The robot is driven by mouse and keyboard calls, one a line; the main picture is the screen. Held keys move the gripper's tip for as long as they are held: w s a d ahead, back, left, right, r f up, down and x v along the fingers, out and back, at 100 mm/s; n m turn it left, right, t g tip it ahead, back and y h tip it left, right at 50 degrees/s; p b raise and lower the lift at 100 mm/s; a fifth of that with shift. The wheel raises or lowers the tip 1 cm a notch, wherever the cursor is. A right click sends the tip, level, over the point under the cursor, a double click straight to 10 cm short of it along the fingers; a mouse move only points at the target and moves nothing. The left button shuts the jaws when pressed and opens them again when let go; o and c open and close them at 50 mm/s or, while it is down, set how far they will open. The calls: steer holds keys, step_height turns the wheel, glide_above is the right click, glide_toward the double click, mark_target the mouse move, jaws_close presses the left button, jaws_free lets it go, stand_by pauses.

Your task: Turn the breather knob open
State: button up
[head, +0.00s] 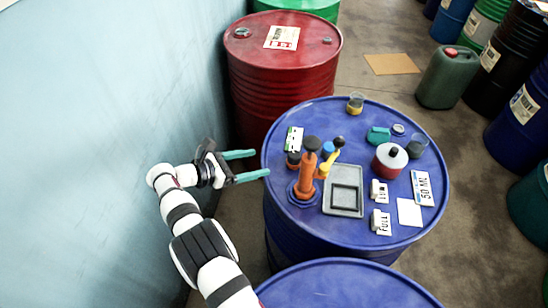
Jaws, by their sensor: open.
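My gripper (262,163) is open and empty, its two teal fingers pointing right at the left rim of the blue drum (282,126). An orange pump (306,178) with a black top and a yellow spout (328,164) stands upright on the drum, right of the fingertips. A small dark knob with a reddish base (293,160) sits just left of the pump, below a green-and-white card. A blue cap (327,149) shows behind the pump. I cannot tell for sure which of these is the breather knob, nor its turn position. The fingers appear apart from all of them.
A grey tray (344,209), a red can with a white top (389,160), small jars, a teal item (378,135) and several cards share the drum top. A red drum (262,82) stands behind, another blue drum (345,290) in front. A pale wall is left of my arm.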

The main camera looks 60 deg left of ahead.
steer(key=shift+v, duration=0.8)
